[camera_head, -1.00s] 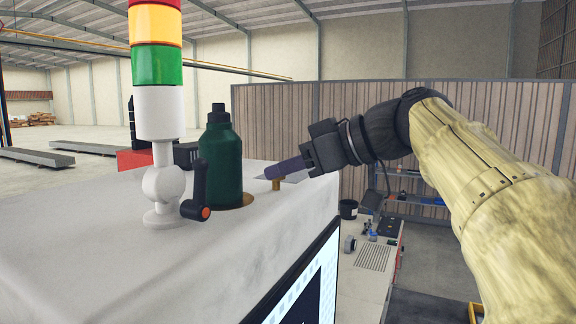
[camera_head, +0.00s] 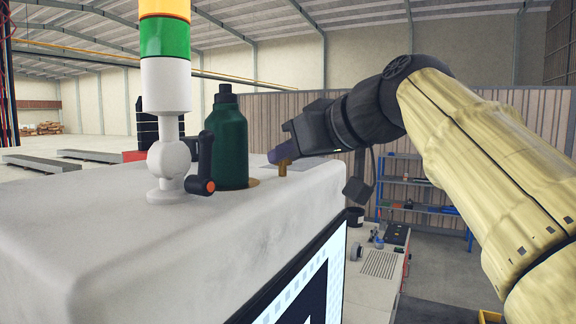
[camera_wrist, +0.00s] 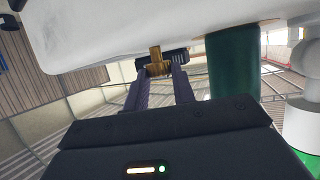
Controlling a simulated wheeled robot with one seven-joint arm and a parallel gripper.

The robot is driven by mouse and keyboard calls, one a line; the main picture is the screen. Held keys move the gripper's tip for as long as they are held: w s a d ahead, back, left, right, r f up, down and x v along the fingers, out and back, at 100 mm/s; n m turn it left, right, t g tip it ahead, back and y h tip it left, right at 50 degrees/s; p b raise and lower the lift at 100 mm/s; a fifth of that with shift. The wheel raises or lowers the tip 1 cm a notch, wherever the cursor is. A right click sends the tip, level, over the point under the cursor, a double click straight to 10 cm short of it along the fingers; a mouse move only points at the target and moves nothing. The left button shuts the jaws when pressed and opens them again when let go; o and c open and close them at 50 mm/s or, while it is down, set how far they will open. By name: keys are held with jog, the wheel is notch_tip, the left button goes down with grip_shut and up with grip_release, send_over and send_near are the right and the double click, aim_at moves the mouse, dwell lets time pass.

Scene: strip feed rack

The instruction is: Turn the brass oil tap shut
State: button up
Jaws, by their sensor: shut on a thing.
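The brass oil tap (camera_head: 283,167) stands on the pale top of the machine, near its right edge, just right of a dark green bottle (camera_head: 226,145). In the wrist view the tap (camera_wrist: 155,56) shows as a brass stem with a dark ribbed piece beside it. My gripper (camera_head: 283,152) comes in from the right, its purple-grey fingers at the top of the tap. In the wrist view the fingers of my gripper (camera_wrist: 160,75) reach both sides of the brass part and are shut on it. The fingers partly hide the tap's handle, so its exact angle is unclear.
A signal light column (camera_head: 165,90) and a black crank lever (camera_head: 202,165) stand left of the bottle. The machine's pale top (camera_head: 130,230) is clear in front. A screen (camera_head: 300,285) is on its front face. A bench (camera_head: 376,275) and blue shelf (camera_head: 425,195) lie beyond.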

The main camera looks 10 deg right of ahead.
jog(key=m+h, duration=0.1)
jog(key=m+t+h, duration=0.1)
jog(key=m+t+h+p, duration=0.1)
jog(key=m+h, duration=0.1)
jog(key=shift+s+a+r, duration=0.2)
jog(key=shift+a, duration=0.15)
jog(key=shift+a+m+h+p, duration=0.15)
jog(key=shift+m+h+p, duration=0.45)
jog(key=shift+m+h, duration=0.65)
jog(key=shift+f+h, duration=0.1)
jog(key=shift+h, duration=0.15)
jog(key=o, duration=1)
jog(key=shift+r+p, duration=0.85)
jog(key=shift+r, duration=4.1)
